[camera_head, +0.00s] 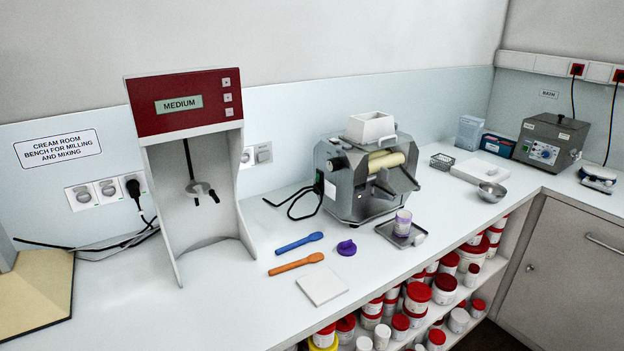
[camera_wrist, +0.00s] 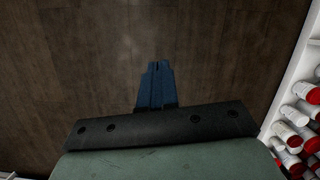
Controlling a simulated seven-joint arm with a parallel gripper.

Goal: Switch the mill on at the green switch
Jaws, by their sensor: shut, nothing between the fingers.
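The mill (camera_head: 345,198) stands at the middle of the bench in the head view, a grey metal machine with cream rollers (camera_head: 386,161) and a white hopper (camera_head: 370,127) on top. A small green patch, which looks like the green switch (camera_head: 330,189), shows low on its left side beside the black cable. It is too small to tell its position. My gripper (camera_wrist: 157,66) shows only in the wrist view. Its blue fingers are together and empty, over a dark brown floor. The mill is not in the wrist view, and my gripper is not in the head view.
A purple-and-white jar (camera_head: 402,223) stands on a small tray (camera_head: 388,234) before the mill. A purple lid (camera_head: 347,248), blue spatula (camera_head: 300,242), orange spatula (camera_head: 296,263) and white tile (camera_head: 322,285) lie left of it. A tall red-topped mixer (camera_head: 186,105) stands further left.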

